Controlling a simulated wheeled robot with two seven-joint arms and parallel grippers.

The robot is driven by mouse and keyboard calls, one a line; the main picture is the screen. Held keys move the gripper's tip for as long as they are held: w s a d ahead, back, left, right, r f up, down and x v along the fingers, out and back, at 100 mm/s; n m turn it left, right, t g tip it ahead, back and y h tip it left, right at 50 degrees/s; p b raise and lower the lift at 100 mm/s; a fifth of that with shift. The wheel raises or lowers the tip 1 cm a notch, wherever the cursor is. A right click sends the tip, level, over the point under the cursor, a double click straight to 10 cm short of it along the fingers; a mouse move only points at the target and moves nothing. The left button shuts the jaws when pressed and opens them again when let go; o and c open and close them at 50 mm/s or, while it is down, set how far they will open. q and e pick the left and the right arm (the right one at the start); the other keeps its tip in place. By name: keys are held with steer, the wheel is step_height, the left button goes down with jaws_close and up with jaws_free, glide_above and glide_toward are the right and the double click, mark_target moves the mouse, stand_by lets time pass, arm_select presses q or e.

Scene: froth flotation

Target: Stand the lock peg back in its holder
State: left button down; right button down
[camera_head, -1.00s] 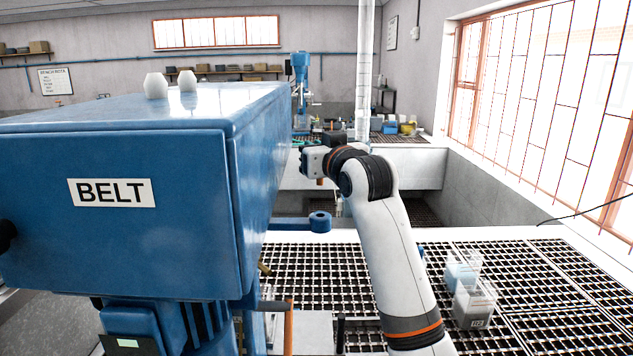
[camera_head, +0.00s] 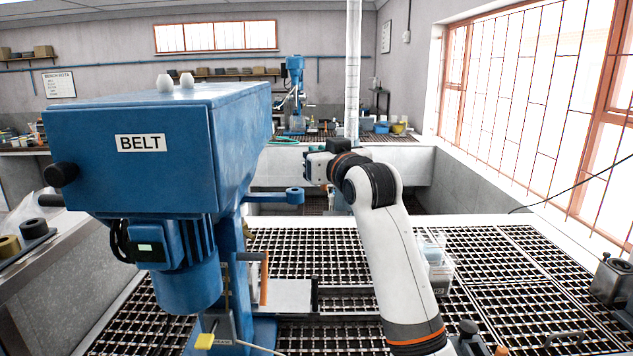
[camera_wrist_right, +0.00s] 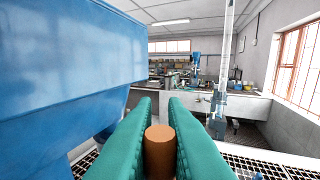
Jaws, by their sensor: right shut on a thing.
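My right gripper (camera_head: 317,164) is beyond the blue machine's right side, raised above the grating. In the right wrist view its two teal fingers (camera_wrist_right: 160,120) are shut on an orange-brown cylinder, which looks like the lock peg (camera_wrist_right: 159,150). Its round top shows between the fingers; its lower part is out of view. In the head view the peg is hard to make out. A blue bar with a ring end (camera_head: 294,195) sticks out from the machine, just left of and below the gripper. I cannot tell which thing is the peg's holder. My left gripper is not in view.
The blue machine marked BELT (camera_head: 140,155) fills the left. An upright orange handle (camera_head: 264,278) stands by its column. Clear containers (camera_head: 438,268) sit on the grating behind my arm. A grey metal block (camera_head: 611,280) stands at the right edge. Open grating (camera_head: 520,262) lies to the right.

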steer(key=s+d+f+m+h, duration=0.1)
steer(key=s+d+f, duration=0.2)
steer(key=f, duration=0.5)
steer(key=s+d+f+m+t+h, duration=0.1)
steer(key=s+d+f, duration=0.25)
steer(key=f, duration=0.55)
steer(key=s+d+f+m+h, duration=0.15)
steer(key=d+f, duration=0.25)
steer(key=f, duration=0.4)
steer(key=s+d+f+h, duration=0.1)
steer(key=s+d+f, duration=0.1)
steer(key=s, duration=0.6)
steer(key=s+d+f+h, duration=0.1)
steer(key=s+d+f, duration=0.1)
steer(key=s+f, duration=0.3)
steer(key=s+d+f+h+b, duration=0.1)
steer(key=s+d+f, duration=0.2)
steer(key=s, duration=0.9)
steer(key=shift+s+f+m, duration=0.25)
steer(key=shift+f+m, duration=0.15)
steer(key=shift+m, duration=0.05)
steer(key=shift+d, duration=0.15)
